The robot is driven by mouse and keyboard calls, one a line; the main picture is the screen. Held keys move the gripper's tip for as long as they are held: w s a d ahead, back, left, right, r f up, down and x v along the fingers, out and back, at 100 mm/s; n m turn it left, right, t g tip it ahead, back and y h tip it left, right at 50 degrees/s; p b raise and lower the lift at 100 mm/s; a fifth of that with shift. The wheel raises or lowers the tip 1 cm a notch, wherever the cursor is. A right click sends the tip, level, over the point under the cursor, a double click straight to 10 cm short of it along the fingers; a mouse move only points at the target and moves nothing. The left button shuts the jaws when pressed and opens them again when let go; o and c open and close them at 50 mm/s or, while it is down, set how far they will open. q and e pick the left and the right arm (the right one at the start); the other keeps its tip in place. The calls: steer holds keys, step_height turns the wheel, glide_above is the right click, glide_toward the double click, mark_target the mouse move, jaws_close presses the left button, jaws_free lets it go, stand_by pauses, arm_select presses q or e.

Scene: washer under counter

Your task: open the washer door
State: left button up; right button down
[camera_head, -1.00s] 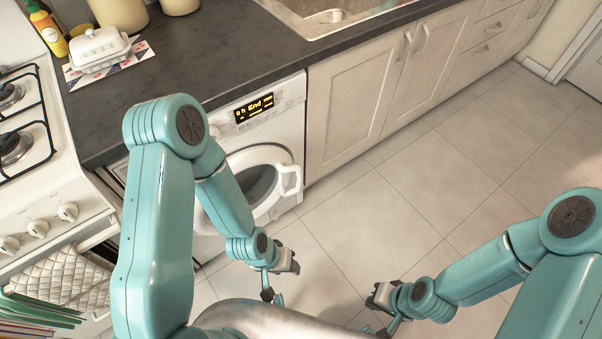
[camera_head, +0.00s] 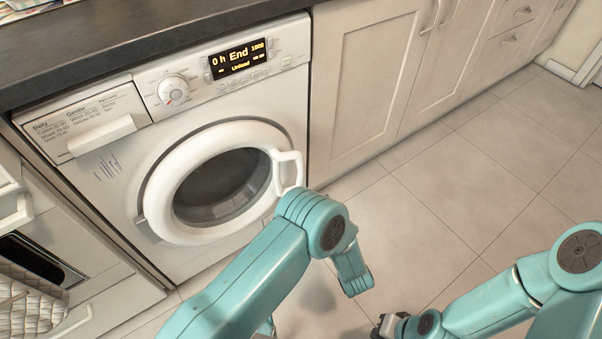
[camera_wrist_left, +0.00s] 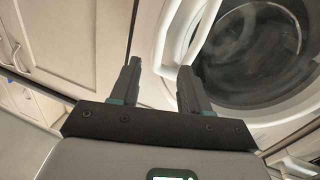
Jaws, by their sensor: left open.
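The white washer (camera_head: 120,175) stands under the dark counter, and its display reads "End". Its round door (camera_head: 165,190), with a dark glass window, looks shut. The white door handle (camera_head: 290,168) is on the door's right side. It also shows in the left wrist view (camera_wrist_left: 184,35). There my left gripper (camera_wrist_left: 160,78) is open, its two dark fingers apart and pointing toward the handle. The handle's lower end appears near the gap; I cannot tell whether they touch. In the head view my left gripper is not clearly visible. My right gripper (camera_head: 383,325) is small at the bottom edge, its jaws unclear.
Cream cupboards (camera_head: 365,85) stand right of the washer. An oven (camera_head: 50,270) with a quilted cloth (camera_head: 30,308) is on the left. The tiled floor (camera_head: 430,200) on the right is clear. The counter edge (camera_head: 150,50) overhangs the washer.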

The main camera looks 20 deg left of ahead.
mark_target(302, 171)
arm_select(q)
steer(key=b+x, duration=0.3)
steer(key=x, duration=1)
steer(key=shift+s+f+b, duration=0.1)
steer(key=shift+b, duration=0.25)
steer(key=shift+x, duration=0.75)
jaws_close()
